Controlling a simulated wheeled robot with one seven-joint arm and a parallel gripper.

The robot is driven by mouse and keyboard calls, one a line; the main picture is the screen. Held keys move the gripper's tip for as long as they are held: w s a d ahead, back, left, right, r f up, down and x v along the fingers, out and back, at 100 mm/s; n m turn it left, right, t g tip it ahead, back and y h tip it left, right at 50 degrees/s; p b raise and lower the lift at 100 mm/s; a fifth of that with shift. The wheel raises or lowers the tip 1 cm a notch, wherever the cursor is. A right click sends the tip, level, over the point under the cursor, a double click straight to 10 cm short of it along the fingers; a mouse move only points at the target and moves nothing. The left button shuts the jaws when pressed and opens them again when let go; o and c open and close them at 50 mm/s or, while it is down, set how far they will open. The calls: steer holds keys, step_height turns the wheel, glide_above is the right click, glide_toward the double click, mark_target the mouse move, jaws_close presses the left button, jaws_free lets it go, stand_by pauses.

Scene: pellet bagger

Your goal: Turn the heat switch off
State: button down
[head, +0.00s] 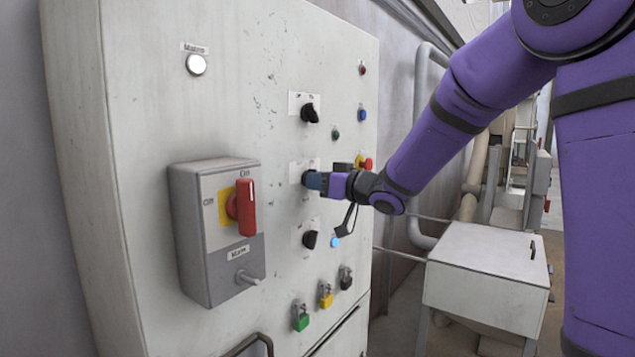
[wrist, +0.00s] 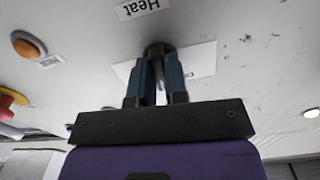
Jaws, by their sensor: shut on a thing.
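The heat switch (wrist: 157,50) is a black rotary knob on the cabinet front, with a "Heat" label (wrist: 142,8) beside it in the wrist view. My gripper (wrist: 157,80) is shut on this knob, one dark finger on each side. The fingers hide much of the knob and part of the white plate (wrist: 200,62) behind it, so I cannot tell its setting. In the head view my gripper (head: 314,181) is at the middle one of three switches in a column, and the knob is mostly hidden there.
Black knobs sit above (head: 309,113) and below (head: 309,240) my gripper. A red-and-yellow button (head: 364,163) is close to its right. The main switch box (head: 218,230) with a red handle (head: 244,207) sticks out at left. Padlocks (head: 326,297) hang below. A white bin (head: 487,265) stands at right.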

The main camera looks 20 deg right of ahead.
steer(key=n, duration=0.7)
steer(key=shift+d, duration=0.1)
stand_by(0.5)
steer(key=c, duration=1.1)
jaws_free()
steer(key=shift+c, duration=0.2)
steer(key=v, duration=1)
steer(key=shift+s+d, duration=0.2)
steer(key=shift+s, duration=0.1)
